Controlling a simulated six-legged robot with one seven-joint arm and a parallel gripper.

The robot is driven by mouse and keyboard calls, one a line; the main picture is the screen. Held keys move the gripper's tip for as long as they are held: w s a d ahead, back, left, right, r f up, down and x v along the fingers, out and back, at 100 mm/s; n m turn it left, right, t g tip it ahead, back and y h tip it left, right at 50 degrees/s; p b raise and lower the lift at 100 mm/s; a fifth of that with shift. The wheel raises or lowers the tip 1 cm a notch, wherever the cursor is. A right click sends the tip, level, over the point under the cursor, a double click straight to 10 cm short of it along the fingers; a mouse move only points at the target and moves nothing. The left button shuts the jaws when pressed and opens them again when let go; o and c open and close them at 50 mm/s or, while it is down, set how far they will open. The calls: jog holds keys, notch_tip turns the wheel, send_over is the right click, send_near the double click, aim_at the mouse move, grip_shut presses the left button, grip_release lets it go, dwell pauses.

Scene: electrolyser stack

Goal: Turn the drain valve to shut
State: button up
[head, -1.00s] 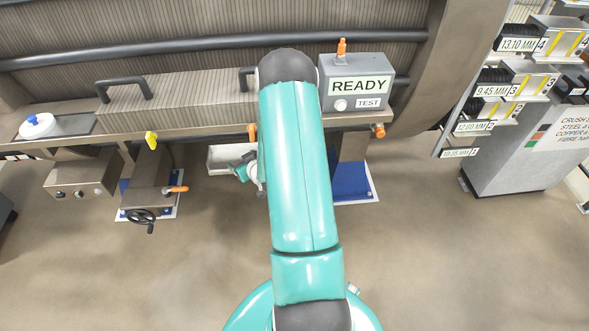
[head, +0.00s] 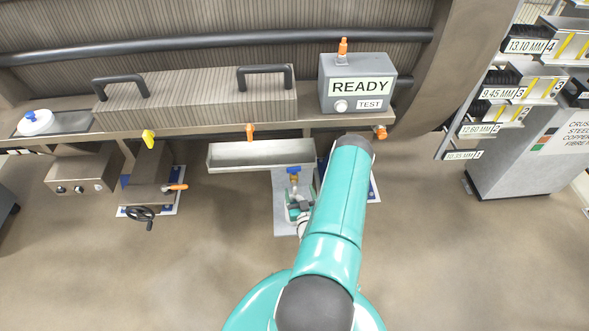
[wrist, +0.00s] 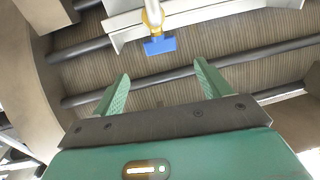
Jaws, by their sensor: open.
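A valve with a flat blue handle (head: 293,170) hangs under the front of the long metal trough; I take it to be the drain valve. In the wrist view the blue handle (wrist: 160,45) sits crosswise on a brass-coloured body (wrist: 153,14), just ahead of my gripper (wrist: 161,72). The gripper's two teal fingers are apart, with nothing between them. The handle lies beyond the fingertips, roughly centred between them, and looks untouched. In the head view my gripper (head: 296,197) is below the valve, partly hidden by my arm.
The trough (head: 260,155) runs under the bench edge. A READY box (head: 357,85) stands above right. A labelled rack (head: 500,95) is at far right. Floor in front is open.

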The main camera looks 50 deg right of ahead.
aim_at(294, 171)
jog(key=x, duration=1.2)
jog(key=shift+c, duration=0.3)
